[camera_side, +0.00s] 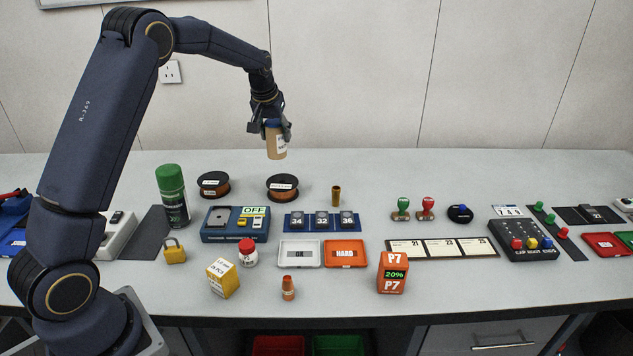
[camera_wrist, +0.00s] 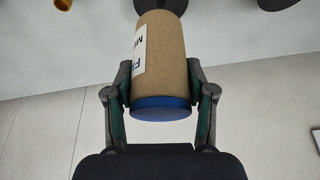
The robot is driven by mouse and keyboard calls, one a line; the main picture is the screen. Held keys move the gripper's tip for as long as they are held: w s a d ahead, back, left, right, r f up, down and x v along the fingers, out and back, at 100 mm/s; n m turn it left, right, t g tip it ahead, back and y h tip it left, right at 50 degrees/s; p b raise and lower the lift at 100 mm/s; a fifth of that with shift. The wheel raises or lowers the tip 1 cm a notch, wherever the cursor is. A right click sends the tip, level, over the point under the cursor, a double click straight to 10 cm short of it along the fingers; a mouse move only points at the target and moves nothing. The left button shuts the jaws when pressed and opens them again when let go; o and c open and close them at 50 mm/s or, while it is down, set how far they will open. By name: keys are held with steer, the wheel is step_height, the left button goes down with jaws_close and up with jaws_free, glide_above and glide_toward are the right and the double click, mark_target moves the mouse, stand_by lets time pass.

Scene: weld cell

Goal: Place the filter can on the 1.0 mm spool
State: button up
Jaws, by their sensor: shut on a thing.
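The filter can (camera_side: 277,147) is a tan cylinder with a blue end and a white label. My gripper (camera_side: 276,130) is shut on it and holds it upright, well above the table. In the wrist view the can (camera_wrist: 165,60) sits between the two fingers, blue end toward the palm. Two dark spools with copper-coloured wire lie on the table at the back: a left spool (camera_side: 213,185) and a right spool (camera_side: 283,188). The can hangs apart from both, roughly above the right spool in the side view. Their labels are too small to read.
A brass cylinder (camera_side: 336,196) stands right of the right spool. A green spray can (camera_side: 173,196) stands left of the left spool. A blue block with numbered tiles (camera_side: 322,222) and a blue OFF panel (camera_side: 236,224) lie in front. The table behind the spools is clear.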

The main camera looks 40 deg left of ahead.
steer(key=s+a+n, duration=0.2)
steer(key=s+a, duration=0.2)
steer(key=a, duration=0.6)
steer(key=n+g+y, duration=0.1)
steer(key=n, duration=0.1)
glide_above(213, 179)
step_height(213, 179, down, 6)
steer(key=shift+a+f, duration=0.15)
steer(key=shift+f, duration=2.2)
steer(key=shift+f, duration=0.1)
steer(key=o, duration=1.2)
